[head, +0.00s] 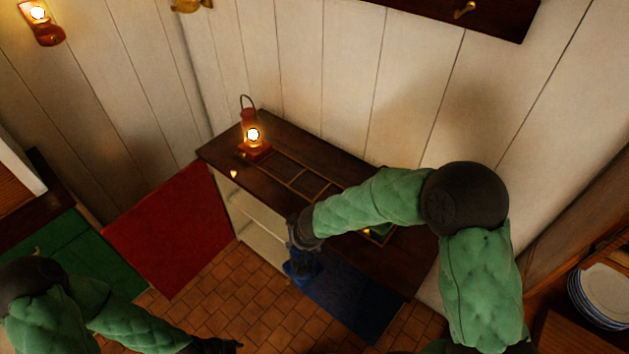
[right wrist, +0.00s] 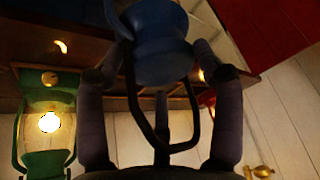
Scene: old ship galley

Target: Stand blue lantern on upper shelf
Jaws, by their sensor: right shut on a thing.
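The blue lantern (head: 300,270) hangs upright in front of the cabinet in the head view. In the right wrist view the blue lantern (right wrist: 160,45) shows close up, with its dark wire handle between the fingers. My right gripper (head: 301,236) is shut on the blue lantern from above. The cabinet's open front shows pale shelves (head: 262,222), just left of the lantern; the lantern and arm hide part of the front. My left gripper (head: 215,346) is at the bottom edge, mostly cut off, and its jaws cannot be made out.
A lit red lantern (head: 253,140) stands on the dark cabinet top (head: 220,152). A lit green lantern (right wrist: 48,122) shows in the right wrist view. A red panel (head: 170,230) stands left of the opening, a blue panel (head: 350,298) right. Stacked plates (head: 600,290) are far right.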

